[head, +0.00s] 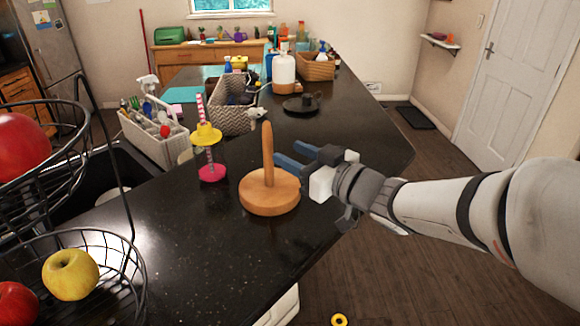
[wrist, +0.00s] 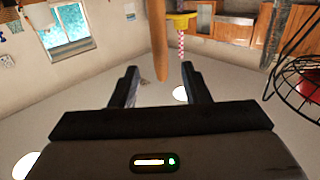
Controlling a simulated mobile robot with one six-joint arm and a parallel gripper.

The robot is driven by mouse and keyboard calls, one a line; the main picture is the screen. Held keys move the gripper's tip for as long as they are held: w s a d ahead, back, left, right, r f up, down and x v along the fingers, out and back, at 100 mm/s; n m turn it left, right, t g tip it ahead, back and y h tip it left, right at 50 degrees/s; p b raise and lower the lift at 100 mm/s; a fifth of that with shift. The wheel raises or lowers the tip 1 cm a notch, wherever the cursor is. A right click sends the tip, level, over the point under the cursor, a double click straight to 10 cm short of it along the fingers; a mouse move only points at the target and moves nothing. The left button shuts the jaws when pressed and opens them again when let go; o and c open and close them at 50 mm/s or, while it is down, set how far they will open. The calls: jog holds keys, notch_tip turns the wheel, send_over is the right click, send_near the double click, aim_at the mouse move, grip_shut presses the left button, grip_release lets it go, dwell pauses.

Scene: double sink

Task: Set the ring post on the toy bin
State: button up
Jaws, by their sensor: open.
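A post with a red-and-white striped rod, a pink base and a yellow ring-like piece (head: 207,135) stands upright on the dark counter; I take it for the ring post. It also shows in the wrist view (wrist: 181,22). A plain wooden post on a round base (head: 269,190) stands nearer, and its tip (wrist: 160,60) shows between my fingers in the wrist view. A grey-and-white woven bin (head: 232,118), likely the toy bin, sits behind the striped post. My gripper (head: 282,156) is open and empty, just right of the wooden post; contact cannot be told.
A white cleaning caddy (head: 155,135) stands left of the woven bin. A dark plate with a cup (head: 301,104) lies behind my gripper. A wire fruit basket (head: 75,285) fills the near left. The counter's front middle is bare. A yellow ring (head: 340,320) lies on the floor.

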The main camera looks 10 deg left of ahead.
aim_at(271, 144)
jog(key=shift+a, duration=0.5)
jog(key=p+x, duration=0.1)
jog(key=x, duration=0.6)
jog(key=shift+w+d, duration=0.1)
jog(key=shift+w, duration=0.15)
grip_shut()
dwell(0.7)
